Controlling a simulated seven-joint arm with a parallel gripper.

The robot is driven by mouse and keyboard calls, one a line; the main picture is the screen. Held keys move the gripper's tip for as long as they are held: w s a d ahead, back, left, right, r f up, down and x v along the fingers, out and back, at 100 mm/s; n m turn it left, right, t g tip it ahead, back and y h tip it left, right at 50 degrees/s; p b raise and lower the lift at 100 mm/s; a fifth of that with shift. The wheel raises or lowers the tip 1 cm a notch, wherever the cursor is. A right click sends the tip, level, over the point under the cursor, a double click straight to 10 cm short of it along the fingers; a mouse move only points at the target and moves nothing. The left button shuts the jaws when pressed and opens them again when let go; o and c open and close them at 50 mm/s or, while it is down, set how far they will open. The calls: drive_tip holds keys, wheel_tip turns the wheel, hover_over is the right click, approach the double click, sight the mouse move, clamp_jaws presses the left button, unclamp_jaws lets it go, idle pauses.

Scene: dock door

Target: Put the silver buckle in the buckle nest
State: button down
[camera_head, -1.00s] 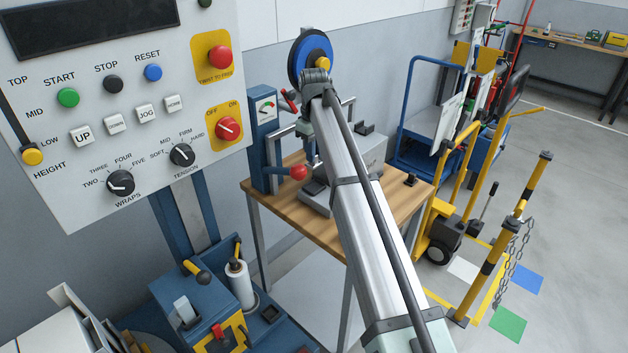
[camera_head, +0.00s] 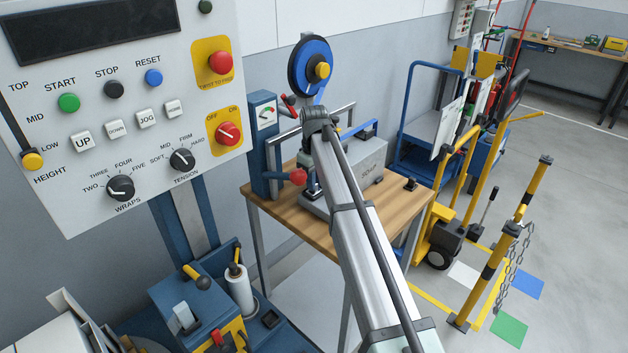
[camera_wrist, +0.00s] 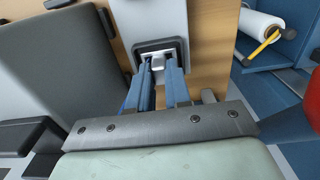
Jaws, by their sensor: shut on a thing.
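In the wrist view my gripper (camera_wrist: 159,72) has its two blue fingers close together, shut on the small silver buckle (camera_wrist: 158,62). The buckle shows at the fingertips, over a dark-rimmed square recess that looks like the buckle nest (camera_wrist: 182,48), set in a pale grey plate (camera_wrist: 159,18). I cannot tell whether the buckle touches the recess floor or hangs just above it.
A wooden bench (camera_head: 400,201) carries a grey lettered box (camera_head: 368,170), a blue gauge post (camera_head: 264,150) and a red-knobbed lever (camera_head: 298,176). A blue reel (camera_head: 300,62) stands behind. The control panel (camera_head: 120,165) is on the left. A yellow post (camera_head: 487,270) stands right.

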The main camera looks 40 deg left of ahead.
drive_tip(key=shift+f, duration=0.15)
drive_tip(key=c, duration=1.1)
unclamp_jaws()
drive_tip(key=shift+o, duration=0.2)
wheel_tip(320, 180, up, 12)
drive_tip(key=shift+r, duration=0.2)
drive_tip(key=shift+w, duration=0.1)
